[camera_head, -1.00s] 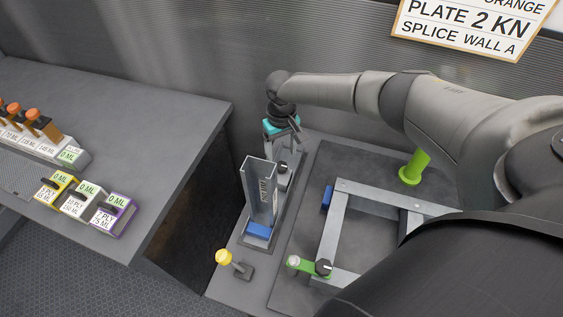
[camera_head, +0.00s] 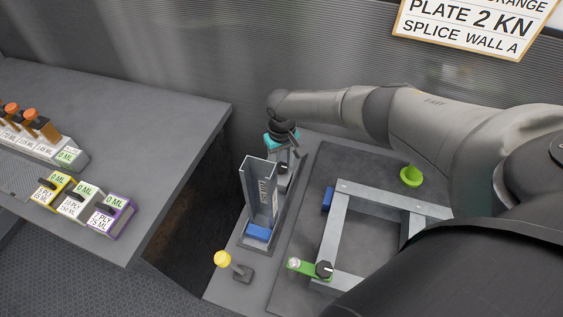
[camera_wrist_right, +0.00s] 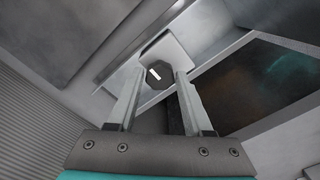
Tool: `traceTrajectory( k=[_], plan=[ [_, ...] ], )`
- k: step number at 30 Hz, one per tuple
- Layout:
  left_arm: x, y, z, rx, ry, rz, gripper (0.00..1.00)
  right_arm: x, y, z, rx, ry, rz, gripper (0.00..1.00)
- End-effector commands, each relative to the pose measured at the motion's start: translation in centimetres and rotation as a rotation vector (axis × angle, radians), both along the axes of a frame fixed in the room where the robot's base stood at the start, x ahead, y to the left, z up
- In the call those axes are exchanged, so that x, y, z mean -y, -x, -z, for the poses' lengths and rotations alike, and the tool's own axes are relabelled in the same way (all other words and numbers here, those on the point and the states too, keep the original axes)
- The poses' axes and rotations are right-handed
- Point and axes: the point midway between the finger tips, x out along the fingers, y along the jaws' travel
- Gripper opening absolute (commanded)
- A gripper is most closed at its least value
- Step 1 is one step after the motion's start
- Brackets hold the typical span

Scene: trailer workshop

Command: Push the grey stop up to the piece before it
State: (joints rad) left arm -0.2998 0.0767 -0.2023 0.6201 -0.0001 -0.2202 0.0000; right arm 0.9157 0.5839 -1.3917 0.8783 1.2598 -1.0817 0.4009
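The grey stop (camera_head: 282,183), a small block with a black knob, sits in a track behind an upright grey channel piece (camera_head: 262,202). A blue block (camera_head: 257,232) is at the channel piece's front foot. My right gripper (camera_head: 287,155) points down over the stop. In the right wrist view its fingers (camera_wrist_right: 160,75) are apart, with the black knob (camera_wrist_right: 158,75) between or just beyond their tips. I cannot tell whether they touch it. The stop's light grey body (camera_wrist_right: 172,50) shows behind the knob. My left gripper is not in view.
A metal frame (camera_head: 333,235) with a green clamp (camera_head: 308,267) lies right of the track. A green part (camera_head: 411,177) stands behind it. A grey bench (camera_head: 140,120) with labelled boxes stands left, across a gap.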

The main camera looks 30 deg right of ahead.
Motion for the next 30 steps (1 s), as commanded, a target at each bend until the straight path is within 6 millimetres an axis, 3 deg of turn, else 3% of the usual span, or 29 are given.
traceTrajectory(
  k=[1,13,30],
  plan=[
    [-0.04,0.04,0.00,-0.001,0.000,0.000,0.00,0.02,0.00,0.00,0.000,0.000,0.000,0.44],
    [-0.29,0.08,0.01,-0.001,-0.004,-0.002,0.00,0.02,0.00,-0.02,0.000,0.000,0.001,0.00],
    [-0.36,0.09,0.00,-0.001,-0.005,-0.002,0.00,0.02,-0.02,-0.04,0.000,0.000,0.001,0.00]
  ],
)
